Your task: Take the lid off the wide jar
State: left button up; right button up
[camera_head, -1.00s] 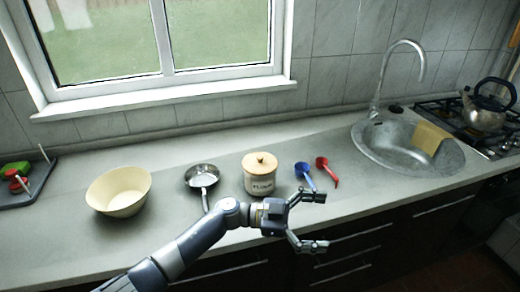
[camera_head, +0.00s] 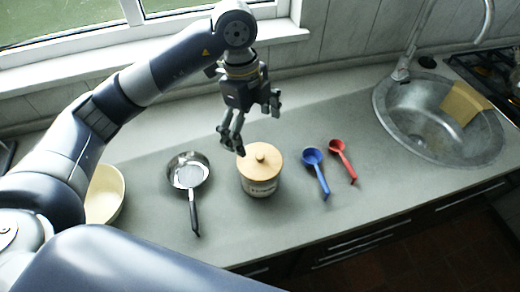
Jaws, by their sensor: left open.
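The wide jar (camera_head: 262,188) is a cream jar with dark lettering on its front, standing upright on the grey counter. Its light wooden lid (camera_head: 268,172) with a round knob (camera_head: 260,155) sits on top. My left gripper (camera_head: 257,128) points down above and slightly behind the lid, its fingers spread apart and nothing between them. One finger appears close to the knob's left side; I cannot tell whether it touches. My right gripper is not in view.
A small steel pan (camera_head: 188,172) lies left of the jar. A blue scoop (camera_head: 316,170) and a red scoop (camera_head: 343,160) lie to the right. A cream bowl (camera_head: 104,194) is partly hidden behind my arm. The sink (camera_head: 436,148) is at the right. The counter's front strip is clear.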

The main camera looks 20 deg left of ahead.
aim_at(258, 158)
pick_arm(q)
jog(key=shift+s+d+f, duration=0.15)
jog(key=shift+s+f, duration=0.05)
jog(key=shift+f, duration=0.4)
jog(key=shift+s+d+f, duration=0.1)
jog(key=shift+s+f, duration=0.05)
jog(key=shift+f, duration=0.7)
jog(key=shift+w+d+f+p, duration=0.1)
jog(key=shift+f+p, duration=0.2)
jog(key=shift+p, duration=0.1)
jog(key=f, duration=0.1)
jog(key=f+p, duration=0.2)
jog(key=f, duration=0.1)
jog(key=shift+s+d+f, duration=0.1)
jog(key=shift+s+d, duration=0.1)
jog(key=shift+d, duration=0.2)
jog(key=shift+f, duration=0.3)
jog(key=shift+c, duration=1.3)
jog(key=c, duration=0.8)
jog(key=shift+s+r, duration=0.1)
jog(key=shift+s, duration=0.2)
jog(key=shift+c, duration=1.4)
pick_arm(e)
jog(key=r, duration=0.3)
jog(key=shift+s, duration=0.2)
